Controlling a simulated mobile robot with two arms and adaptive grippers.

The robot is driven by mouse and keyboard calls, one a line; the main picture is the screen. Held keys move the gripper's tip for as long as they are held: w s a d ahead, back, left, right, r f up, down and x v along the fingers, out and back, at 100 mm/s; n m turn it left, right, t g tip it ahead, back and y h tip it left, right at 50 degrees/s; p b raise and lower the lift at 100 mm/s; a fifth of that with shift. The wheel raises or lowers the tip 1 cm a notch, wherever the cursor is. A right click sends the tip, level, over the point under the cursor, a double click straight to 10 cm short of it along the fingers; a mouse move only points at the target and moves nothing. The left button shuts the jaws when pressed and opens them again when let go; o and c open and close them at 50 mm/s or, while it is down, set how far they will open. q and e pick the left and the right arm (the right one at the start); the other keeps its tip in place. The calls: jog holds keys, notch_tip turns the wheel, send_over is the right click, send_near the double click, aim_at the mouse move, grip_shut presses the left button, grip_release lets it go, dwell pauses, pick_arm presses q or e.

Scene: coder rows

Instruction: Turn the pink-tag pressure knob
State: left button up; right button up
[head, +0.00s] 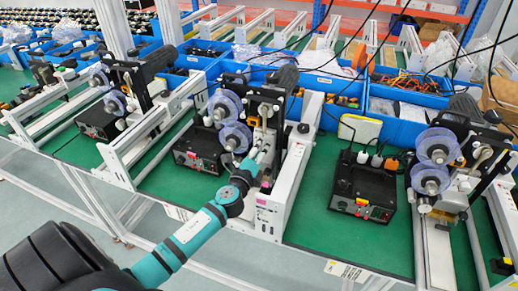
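The middle coder machine (299,150) has a white side frame, two clear-blue discs (235,136) and a dark motor on top. A small pink tag (262,197) shows low on its white frame, just right of my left wrist. My teal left arm reaches in from the lower left. My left gripper (257,161) is at the front of this machine, right of the discs and above the pink tag. Its fingers are small and blend with the white parts, so its opening and any contact are unclear. I cannot make out the pressure knob for certain. My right gripper is out of view.
A black control box (200,150) stands left of the gripper, another (362,190) to the right. Similar coder machines stand at left (125,90) and right (440,170). Blue bins (335,82) line the back. Green table (310,225) is bare in front; black cables hang overhead.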

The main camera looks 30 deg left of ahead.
pick_arm(q)
jog(key=shift+s+d+r, duration=0.1)
jog(key=shift+d+r, duration=0.2)
jog(key=v, duration=1.2)
jog(key=shift+a, duration=0.1)
